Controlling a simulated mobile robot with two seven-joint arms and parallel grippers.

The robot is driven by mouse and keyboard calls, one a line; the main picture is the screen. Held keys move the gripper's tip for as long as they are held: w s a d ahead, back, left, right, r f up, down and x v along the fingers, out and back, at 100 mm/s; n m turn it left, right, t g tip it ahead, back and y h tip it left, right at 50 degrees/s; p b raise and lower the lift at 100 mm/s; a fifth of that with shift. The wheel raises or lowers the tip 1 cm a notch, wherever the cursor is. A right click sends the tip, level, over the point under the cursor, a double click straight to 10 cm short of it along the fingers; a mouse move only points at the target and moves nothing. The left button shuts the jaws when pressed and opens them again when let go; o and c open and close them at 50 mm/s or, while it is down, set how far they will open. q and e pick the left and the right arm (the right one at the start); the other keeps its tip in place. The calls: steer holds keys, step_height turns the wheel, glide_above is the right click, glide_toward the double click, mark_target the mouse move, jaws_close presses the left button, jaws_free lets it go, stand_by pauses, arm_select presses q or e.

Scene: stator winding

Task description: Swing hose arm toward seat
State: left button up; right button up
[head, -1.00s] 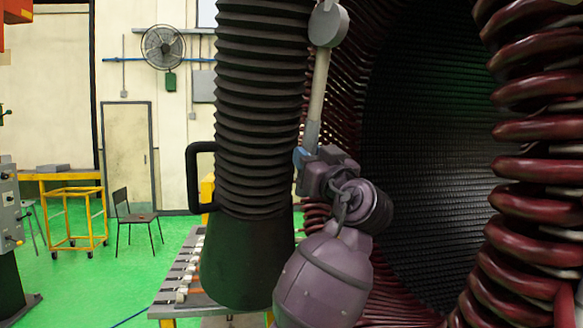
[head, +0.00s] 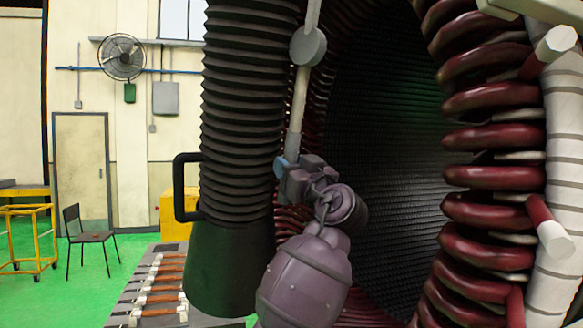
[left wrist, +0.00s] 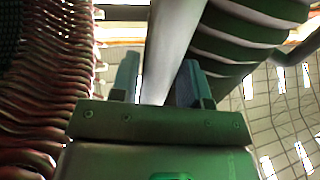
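The hose arm shows as a thin grey pole (head: 299,95) with a round grey joint (head: 308,46), hanging in front of the stator opening. My left gripper (head: 281,166), with blue fingertips, is at the pole's lower part. In the left wrist view its two blue fingers (left wrist: 157,82) stand on either side of the grey pole (left wrist: 172,45) and look closed on it, though a thin light strip shows beside the left finger. The thick black ribbed hose (head: 243,110) hangs just left of the pole. My right gripper is not in view.
Dark red stator coils (head: 488,175) and a white wrapped ring (head: 562,130) close off the right side. A low table with several bars (head: 165,285) stands below the hose. A chair (head: 90,237) and a yellow trolley (head: 30,238) stand on open green floor at left.

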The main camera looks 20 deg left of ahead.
arm_select(q)
steer(key=shift+f, duration=0.1)
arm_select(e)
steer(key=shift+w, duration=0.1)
arm_select(q)
steer(key=shift+s+d+f, duration=0.1)
steer(key=shift+d+f, duration=0.05)
steer(key=b+v, duration=0.2)
steer(key=v, duration=0.8)
steer(key=shift+d, duration=0.15)
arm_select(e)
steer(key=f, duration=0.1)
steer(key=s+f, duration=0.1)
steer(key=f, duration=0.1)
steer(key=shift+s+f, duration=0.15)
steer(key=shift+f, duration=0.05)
arm_select(q)
steer(key=shift+s, duration=0.1)
